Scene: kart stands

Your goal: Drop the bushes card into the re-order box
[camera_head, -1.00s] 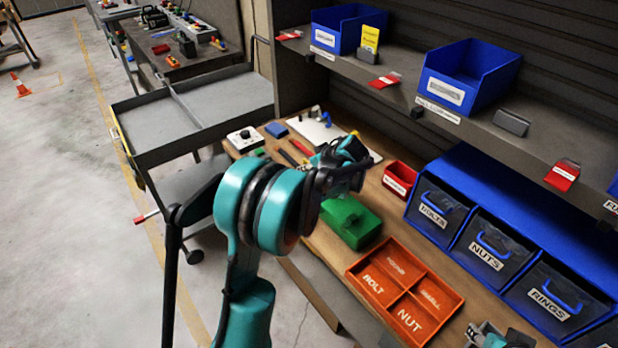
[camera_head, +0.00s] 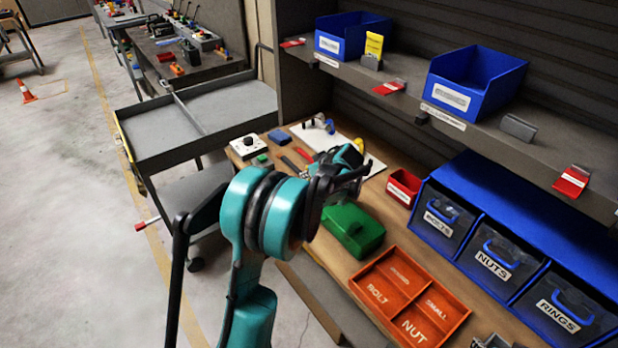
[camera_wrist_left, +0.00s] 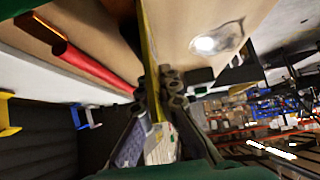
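My left gripper (camera_head: 352,172) is over the workbench, behind the green box. In the left wrist view a thin yellow card (camera_wrist_left: 149,50), seen edge-on, stands between its fingertips (camera_wrist_left: 165,105); the gripper looks shut on it. I take it as the bushes card, though its print is not readable. A small red open box (camera_head: 403,187) with a white label, probably the re-order box, stands on the bench to the right of the gripper, apart from it. My right gripper (camera_head: 490,342) shows only as a grey piece at the bottom edge; its fingers are hidden.
A green box (camera_head: 352,230) and an orange divided tray (camera_head: 365,284) lie on the bench. Blue drawers (camera_head: 490,258) stand to the right. The shelf above holds blue bins, another yellow card (camera_head: 374,45) and an empty card holder (camera_head: 518,127). A grey trolley (camera_head: 150,130) stands left.

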